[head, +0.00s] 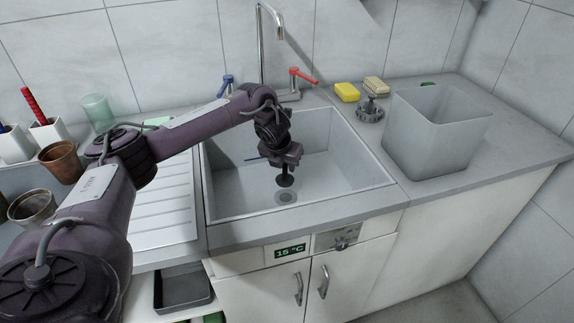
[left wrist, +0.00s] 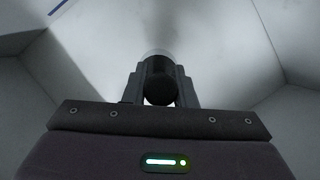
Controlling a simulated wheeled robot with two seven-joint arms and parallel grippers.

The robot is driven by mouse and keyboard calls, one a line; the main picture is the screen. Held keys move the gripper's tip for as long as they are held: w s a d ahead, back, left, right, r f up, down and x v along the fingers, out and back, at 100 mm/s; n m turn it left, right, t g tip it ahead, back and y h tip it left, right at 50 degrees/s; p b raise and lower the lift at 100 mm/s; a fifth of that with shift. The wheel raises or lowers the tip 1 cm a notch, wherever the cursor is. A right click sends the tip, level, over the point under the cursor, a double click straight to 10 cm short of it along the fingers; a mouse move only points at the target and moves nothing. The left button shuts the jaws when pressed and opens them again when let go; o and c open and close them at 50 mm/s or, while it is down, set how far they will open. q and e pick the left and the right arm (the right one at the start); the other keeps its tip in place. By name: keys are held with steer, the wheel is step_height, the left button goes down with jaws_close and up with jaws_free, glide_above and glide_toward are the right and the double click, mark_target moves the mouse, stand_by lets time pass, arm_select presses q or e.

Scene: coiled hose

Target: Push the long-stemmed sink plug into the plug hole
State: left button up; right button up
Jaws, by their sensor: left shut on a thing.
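The dark sink plug (head: 285,181) hangs below my left gripper (head: 286,163), which is shut on it inside the sink basin (head: 330,165). The plug is upright, a little above the basin floor. The round plug hole (head: 286,197) shows in the floor just below the plug in the head view, with a gap between them. In the left wrist view the dark round top of the plug (left wrist: 159,78) sits between the two fingers of my left gripper (left wrist: 160,95), and it hides most of the plug hole. My right gripper is not in view.
A tall tap (head: 261,45) with a blue lever (head: 226,85) and a red lever (head: 303,75) stands behind the basin. A grey bin (head: 435,130), sponges (head: 347,91) and a dark knobbed object (head: 370,108) stand to the right. A ribbed drainer (head: 165,205) lies left.

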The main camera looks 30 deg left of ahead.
mark_target(285, 178)
arm_select(q)
steer(key=shift+w, duration=0.1)
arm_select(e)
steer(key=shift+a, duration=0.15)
